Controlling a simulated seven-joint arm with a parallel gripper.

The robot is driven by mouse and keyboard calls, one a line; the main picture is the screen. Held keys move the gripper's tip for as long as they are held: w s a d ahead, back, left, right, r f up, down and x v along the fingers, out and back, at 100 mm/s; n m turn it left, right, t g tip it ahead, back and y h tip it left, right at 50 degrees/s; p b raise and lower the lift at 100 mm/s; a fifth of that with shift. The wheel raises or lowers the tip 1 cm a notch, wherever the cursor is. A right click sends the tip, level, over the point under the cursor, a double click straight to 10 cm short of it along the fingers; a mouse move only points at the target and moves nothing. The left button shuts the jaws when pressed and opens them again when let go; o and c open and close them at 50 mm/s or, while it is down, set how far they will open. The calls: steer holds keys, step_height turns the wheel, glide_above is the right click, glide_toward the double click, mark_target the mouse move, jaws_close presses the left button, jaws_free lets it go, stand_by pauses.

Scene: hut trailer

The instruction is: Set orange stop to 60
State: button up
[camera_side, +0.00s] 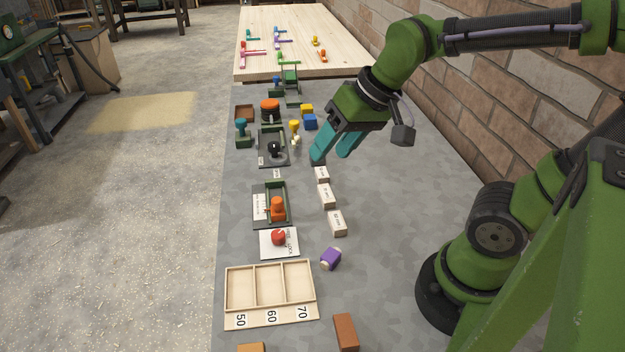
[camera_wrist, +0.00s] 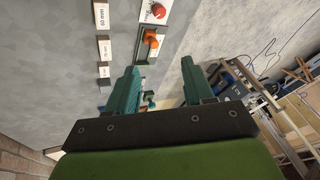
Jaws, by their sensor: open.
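The orange stop (camera_side: 278,207) stands in a dark green channel fixture (camera_side: 284,186) on the grey bench, with a labelled white card beside it. In the wrist view the orange stop (camera_wrist: 151,41) shows at the top, beyond my fingertips. A wooden tray (camera_side: 252,318) marked 50, 60 and 70 has three compartments that look empty. Several pale labelled blocks stand in a row, among them one reading 60 mm in the wrist view (camera_wrist: 101,16). My gripper (camera_side: 335,155) has teal fingers, open and empty, above the bench behind and to the right of the stop. It also shows in the wrist view (camera_wrist: 160,80).
A red knob (camera_side: 278,237) on a white card and a purple block (camera_side: 331,259) lie nearer the camera. A black-knobbed fixture (camera_side: 274,150) and several coloured parts stand farther back. A brick wall (camera_side: 450,110) borders the bench at right.

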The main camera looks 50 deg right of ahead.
mark_target(277, 199)
steer(key=w+f+m+g+h, duration=0.2)
steer(key=w+m+g, duration=0.3)
steer(key=w, duration=0.9)
steer(key=f, duration=1.6)
steer(key=shift+w+f, duration=0.2)
steer(key=shift+f, duration=0.1)
jaws_close()
